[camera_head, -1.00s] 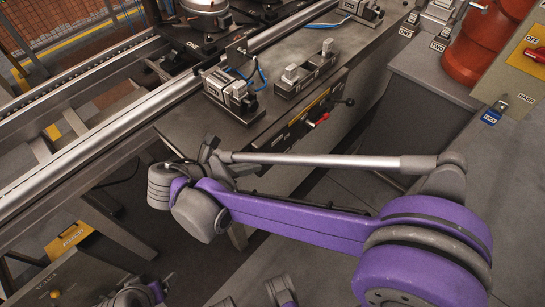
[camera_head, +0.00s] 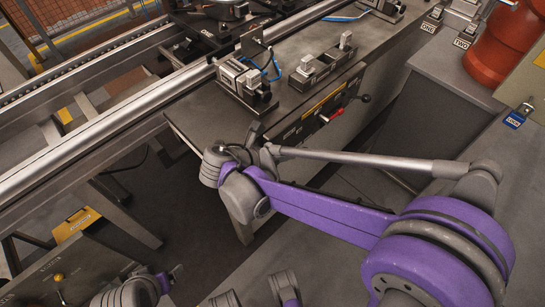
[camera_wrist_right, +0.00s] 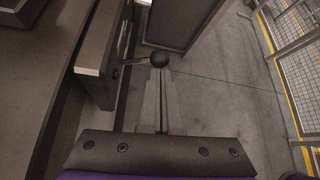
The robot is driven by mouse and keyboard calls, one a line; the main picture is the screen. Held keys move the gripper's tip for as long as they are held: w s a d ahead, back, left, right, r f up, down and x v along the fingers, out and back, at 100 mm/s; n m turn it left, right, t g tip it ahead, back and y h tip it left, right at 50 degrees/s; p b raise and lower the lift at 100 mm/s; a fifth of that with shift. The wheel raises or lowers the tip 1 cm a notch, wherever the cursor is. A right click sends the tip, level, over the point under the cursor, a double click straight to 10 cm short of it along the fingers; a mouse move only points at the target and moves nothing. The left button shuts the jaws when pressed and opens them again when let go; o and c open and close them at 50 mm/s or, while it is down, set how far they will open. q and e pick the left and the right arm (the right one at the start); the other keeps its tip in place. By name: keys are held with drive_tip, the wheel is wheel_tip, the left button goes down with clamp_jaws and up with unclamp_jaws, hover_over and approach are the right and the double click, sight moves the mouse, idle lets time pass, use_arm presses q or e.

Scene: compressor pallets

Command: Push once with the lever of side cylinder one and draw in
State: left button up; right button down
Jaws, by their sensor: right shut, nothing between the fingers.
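Side cylinder units with blue hoses stand on the grey bench; a near one (camera_head: 245,83) is at its left end. I cannot read which is number one. On the bench front are a red-handled lever (camera_head: 332,115) and a black-knobbed lever (camera_head: 365,98). My right gripper (camera_head: 256,132) is in front of the bench, left of both levers in the head view. In the right wrist view its fingers (camera_wrist_right: 159,95) are shut and empty, with a black ball knob (camera_wrist_right: 159,60) just beyond their tips; contact is unclear. My left gripper (camera_head: 175,273) is at the bottom left, its jaws unclear.
A long metal rail (camera_head: 110,113) runs along the bench's left side. A grey cabinet (camera_head: 445,75) and a red-orange drum (camera_head: 491,46) stand at the right. In the right wrist view, open floor (camera_wrist_right: 230,95) and a mesh fence (camera_wrist_right: 295,50) lie right of the fingers.

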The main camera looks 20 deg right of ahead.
sight(302, 152)
drive_tip(key=shift+b+x, duration=0.35)
drive_tip(key=shift+x, duration=1.7)
